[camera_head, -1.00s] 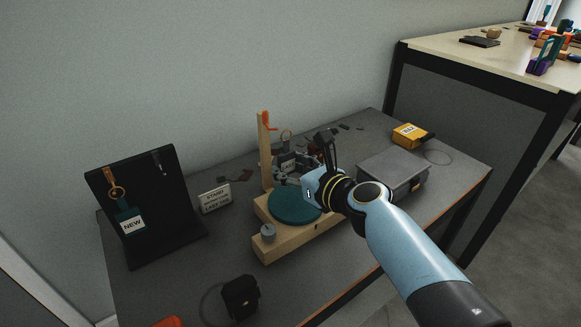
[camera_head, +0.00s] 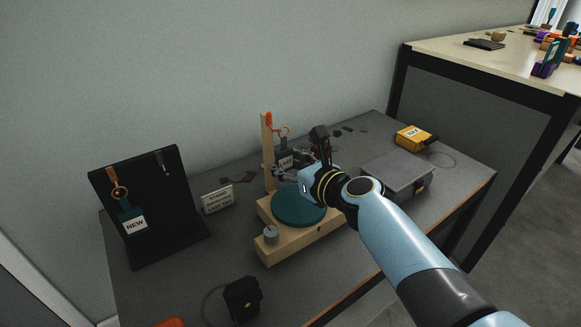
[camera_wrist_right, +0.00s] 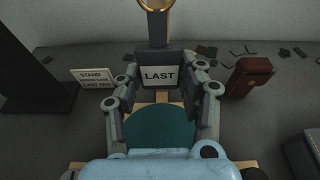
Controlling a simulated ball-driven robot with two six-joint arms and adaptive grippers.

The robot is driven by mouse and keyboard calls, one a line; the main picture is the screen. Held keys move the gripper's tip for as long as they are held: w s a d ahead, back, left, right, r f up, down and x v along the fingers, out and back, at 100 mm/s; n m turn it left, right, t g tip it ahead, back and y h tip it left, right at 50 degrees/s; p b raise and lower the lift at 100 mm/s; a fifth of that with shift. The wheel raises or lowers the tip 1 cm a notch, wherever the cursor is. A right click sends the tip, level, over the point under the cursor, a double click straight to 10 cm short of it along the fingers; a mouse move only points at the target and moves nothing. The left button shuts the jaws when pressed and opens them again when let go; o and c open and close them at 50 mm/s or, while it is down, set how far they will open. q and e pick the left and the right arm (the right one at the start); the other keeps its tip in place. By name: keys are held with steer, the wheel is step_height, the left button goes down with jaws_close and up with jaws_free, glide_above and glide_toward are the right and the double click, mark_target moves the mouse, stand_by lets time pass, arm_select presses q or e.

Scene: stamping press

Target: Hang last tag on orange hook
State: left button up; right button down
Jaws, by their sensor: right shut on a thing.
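The dark LAST tag (camera_wrist_right: 159,75) is between the fingers of my right gripper (camera_head: 283,167), which is shut on it. It hangs upright with its label facing the right wrist camera; its strap and brass ring (camera_wrist_right: 157,4) rise above, the ring cut off by the frame's top. In the head view the ring (camera_head: 283,131) is close beside the orange hook (camera_head: 269,120), at about the hook tip's height. I cannot tell whether it is around the hook. The hook is atop a wooden post (camera_head: 267,153) on a stand with a teal disc (camera_head: 298,208). My left gripper is not in view.
A black board (camera_head: 180,215) at left carries a NEW tag (camera_head: 132,222). A STAND sign (camera_head: 217,199) is left of the post. A grey box (camera_head: 397,172) and yellow box (camera_head: 412,138) are at right.

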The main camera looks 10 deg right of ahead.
steer(key=shift+w+a, duration=0.1)
steer(key=shift+w, duration=0.1)
stand_by(0.5)
steer(key=shift+w+f, duration=0.1)
steer(key=shift+w+a+f+b, duration=0.2)
steer(key=shift+w+f+b, duration=0.05)
steer(key=shift+w+b, duration=0.2)
steer(key=shift+w+a+f, duration=0.15)
steer(key=shift+w, duration=0.2)
steer(key=shift+w+a+f+b, duration=0.1)
steer(key=shift+w+f+b, duration=0.1)
steer(key=shift+b, duration=0.2)
steer(key=shift+b+x, duration=0.5)
steer(key=shift+x, duration=0.3)
steer(key=shift+f, duration=0.1)
